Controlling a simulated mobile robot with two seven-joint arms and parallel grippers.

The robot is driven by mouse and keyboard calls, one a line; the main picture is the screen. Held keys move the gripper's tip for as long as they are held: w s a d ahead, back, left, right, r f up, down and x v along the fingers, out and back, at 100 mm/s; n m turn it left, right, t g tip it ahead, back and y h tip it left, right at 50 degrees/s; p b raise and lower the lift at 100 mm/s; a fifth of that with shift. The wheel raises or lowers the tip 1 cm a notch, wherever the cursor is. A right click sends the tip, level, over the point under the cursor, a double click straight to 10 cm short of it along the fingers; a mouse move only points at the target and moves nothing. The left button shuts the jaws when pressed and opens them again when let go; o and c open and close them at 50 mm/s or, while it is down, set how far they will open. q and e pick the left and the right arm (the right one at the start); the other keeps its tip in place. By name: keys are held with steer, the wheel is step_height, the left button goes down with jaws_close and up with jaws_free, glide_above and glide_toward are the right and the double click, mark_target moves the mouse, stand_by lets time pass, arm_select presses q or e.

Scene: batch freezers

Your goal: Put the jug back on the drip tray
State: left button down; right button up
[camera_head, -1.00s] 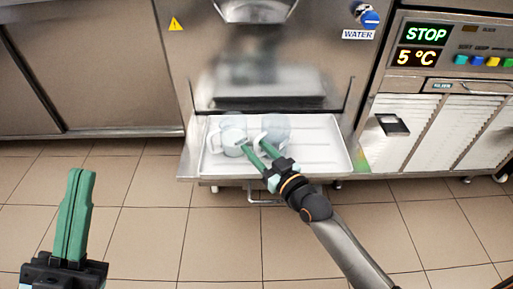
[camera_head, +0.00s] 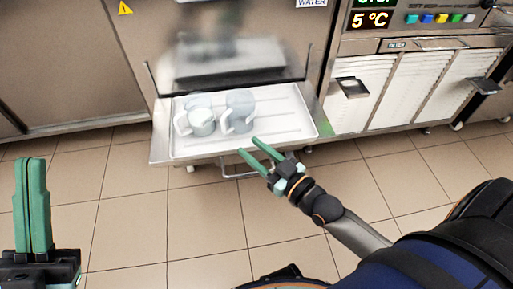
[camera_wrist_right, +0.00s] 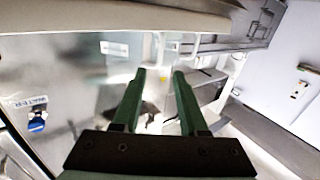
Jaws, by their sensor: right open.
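Two translucent grey jugs with pale handles stand side by side on the white drip tray (camera_head: 290,125) in the head view. The left jug (camera_head: 203,125) has its handle toward the left. The right jug (camera_head: 241,104) has its handle at its lower left. My right gripper (camera_head: 248,145) is open and empty at the tray's front edge, just in front of the right jug and apart from it. In the right wrist view its fingers (camera_wrist_right: 159,72) have nothing between them. My left gripper (camera_head: 30,162) is at the far left over the floor, its fingers together and empty.
The steel freezer front (camera_head: 230,45) rises behind the tray. A cabinet with white slatted panels (camera_head: 415,90) and handles stands at the right. The tray's right half is bare. Tiled floor (camera_head: 180,225) lies open in front. A blue knob (camera_wrist_right: 37,125) shows in the right wrist view.

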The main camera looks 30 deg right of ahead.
steer(key=s+a+r+n+t+y, duration=0.2)
steer(key=s+a+r+n+y, duration=0.1)
steer(key=r, duration=1)
steer(key=s+a+r+n+t+y, duration=0.2)
steer(key=s+r+n+y, duration=0.3)
steer(key=s+r, duration=0.4)
step_height(320, 180, up, 5)
steer(key=shift+a+f+t+y, duration=0.15)
steer(key=shift+a+t+y, duration=0.25)
steer(key=shift+a+y, duration=0.4)
